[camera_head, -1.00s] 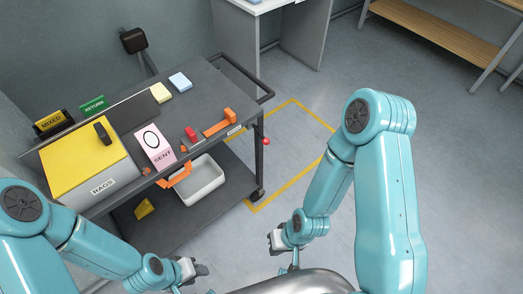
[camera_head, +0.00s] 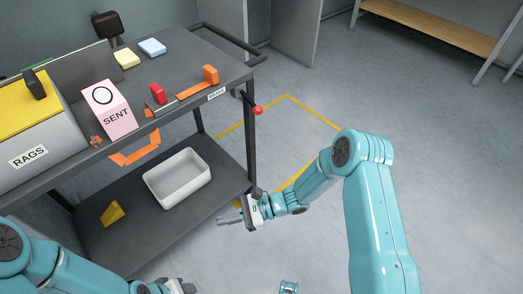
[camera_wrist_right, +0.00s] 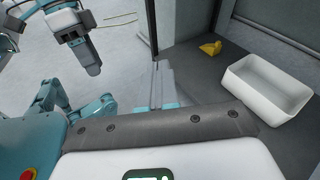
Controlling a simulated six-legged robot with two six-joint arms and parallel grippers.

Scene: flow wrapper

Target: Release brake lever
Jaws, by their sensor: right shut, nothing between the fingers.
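A red ball knob (camera_head: 258,110) sits on a short dark lever at the cart's right end, just below the top's corner; I take it for the brake lever. A small label (camera_head: 217,94), too small to read surely, is on the cart's edge beside it. My right gripper (camera_head: 224,219) is shut and empty, low by the cart's lower right corner, well below the knob and apart from it. Its closed fingers (camera_wrist_right: 160,84) show in the right wrist view, where the knob is not seen. My left gripper (camera_head: 181,287) is at the bottom edge, partly cut off; its jaws are unclear.
Yellow tape (camera_head: 314,111) marks open floor to the right.

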